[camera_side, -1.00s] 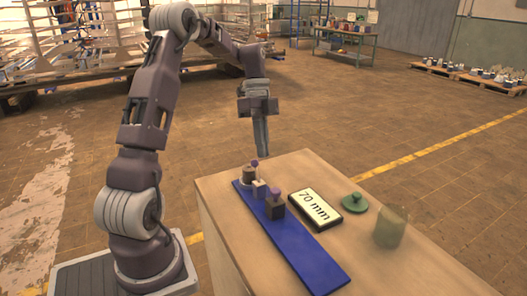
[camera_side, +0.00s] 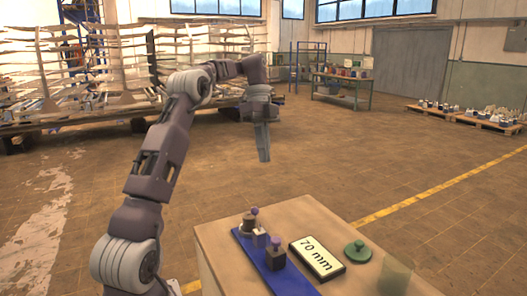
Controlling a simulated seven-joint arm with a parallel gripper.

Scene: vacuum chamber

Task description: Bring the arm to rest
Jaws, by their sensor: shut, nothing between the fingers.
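My gripper (camera_side: 263,158) hangs pointing down from my arm, above and behind the far edge of the wooden table (camera_side: 212,239). Its fingers are shut with nothing between them. It is clear of the table and of everything on it.
On the table lies a blue strip (camera_side: 291,283) with several small knobbed blocks, among them a dark one (camera_side: 275,258). Beside it are a "70 mm" display (camera_side: 317,257), a green knobbed lid (camera_side: 357,252) and a translucent greenish vessel (camera_side: 396,275). The floor behind the table is free.

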